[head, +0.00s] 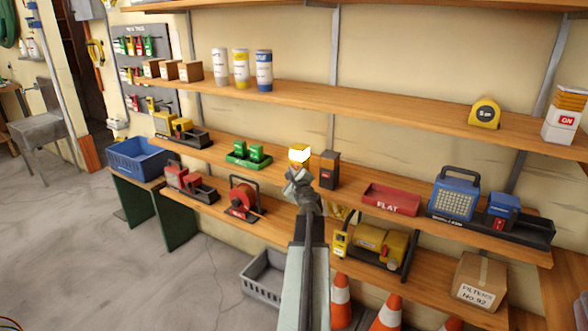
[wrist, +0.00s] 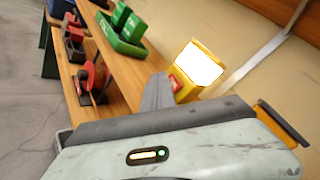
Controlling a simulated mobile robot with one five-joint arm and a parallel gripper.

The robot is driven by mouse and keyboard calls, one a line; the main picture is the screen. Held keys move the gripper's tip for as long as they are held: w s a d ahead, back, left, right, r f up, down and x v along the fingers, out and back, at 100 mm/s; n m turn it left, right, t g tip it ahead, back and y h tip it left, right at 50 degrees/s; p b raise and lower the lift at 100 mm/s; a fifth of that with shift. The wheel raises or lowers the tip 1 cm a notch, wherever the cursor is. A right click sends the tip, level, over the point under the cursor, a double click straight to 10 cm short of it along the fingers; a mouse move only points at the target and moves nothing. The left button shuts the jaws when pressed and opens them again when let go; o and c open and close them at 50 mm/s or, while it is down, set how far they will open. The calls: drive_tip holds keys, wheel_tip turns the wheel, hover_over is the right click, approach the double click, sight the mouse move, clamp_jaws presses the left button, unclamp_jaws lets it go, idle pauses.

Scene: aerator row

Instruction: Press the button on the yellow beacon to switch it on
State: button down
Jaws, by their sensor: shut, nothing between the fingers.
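The yellow beacon (head: 299,154) stands on the middle shelf, and its lamp glows bright white-yellow. In the wrist view the beacon (wrist: 187,92) shows a lit panel on top and a red patch low on its near side. My gripper (head: 295,179) is shut and empty, just in front of the beacon and covering its lower part in the head view. In the wrist view the fingertips of my gripper (wrist: 158,82) are beside the red patch. I cannot tell whether they touch it. The button itself is not clearly visible.
A green tray with green parts (head: 238,162) stands left of the beacon, and a dark box (head: 329,170) stands close on its right. A red reel (head: 243,199) sits lower left. A red tray (head: 391,200) and a blue radio (head: 455,195) are farther right. The upper shelf (head: 330,100) runs above.

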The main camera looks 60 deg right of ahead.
drive_tip(key=shift+a, duration=2.8)
